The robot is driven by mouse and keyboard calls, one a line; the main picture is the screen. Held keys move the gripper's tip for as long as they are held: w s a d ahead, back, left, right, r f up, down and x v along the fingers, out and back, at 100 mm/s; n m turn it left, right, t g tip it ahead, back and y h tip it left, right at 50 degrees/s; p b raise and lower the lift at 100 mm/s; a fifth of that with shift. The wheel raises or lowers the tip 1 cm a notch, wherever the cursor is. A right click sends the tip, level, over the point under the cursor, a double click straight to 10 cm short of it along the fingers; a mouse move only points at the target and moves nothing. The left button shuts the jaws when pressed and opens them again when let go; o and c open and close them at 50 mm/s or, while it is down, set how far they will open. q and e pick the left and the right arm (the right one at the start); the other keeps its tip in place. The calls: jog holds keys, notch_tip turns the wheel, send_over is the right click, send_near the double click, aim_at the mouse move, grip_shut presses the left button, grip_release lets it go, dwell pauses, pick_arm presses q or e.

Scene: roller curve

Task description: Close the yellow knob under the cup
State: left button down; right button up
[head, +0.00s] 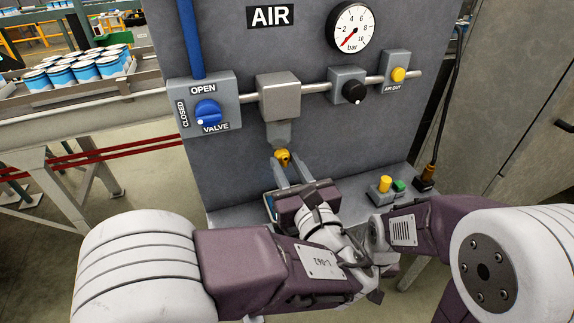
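The yellow knob (283,157) sits under the grey cup (283,131), which hangs below a square grey block on the air panel. My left gripper (285,162) reaches up toward the knob from below. Its two fingers are apart, one on each side of the knob, with visible gaps; I cannot tell whether either touches it. My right gripper (378,232) is low at the right, near the panel's shelf and close to my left wrist. Its fingers are hard to make out, so its opening is unclear.
The panel carries a blue valve knob (207,110), a black knob (353,91), a yellow air-out button (398,74) and a pressure gauge (354,27). The shelf has yellow (385,183) and green (399,186) buttons. A blue-edged object (269,206) is partly hidden behind my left gripper.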

pick_arm(q)
jog(key=shift+f+n+b, duration=0.15)
jog(key=shift+n+b, duration=0.4)
jog(key=shift+n, duration=0.15)
jog(key=c, duration=1.1)
grip_release()
jog(key=p+v, duration=0.1)
jog(key=v, duration=0.8)
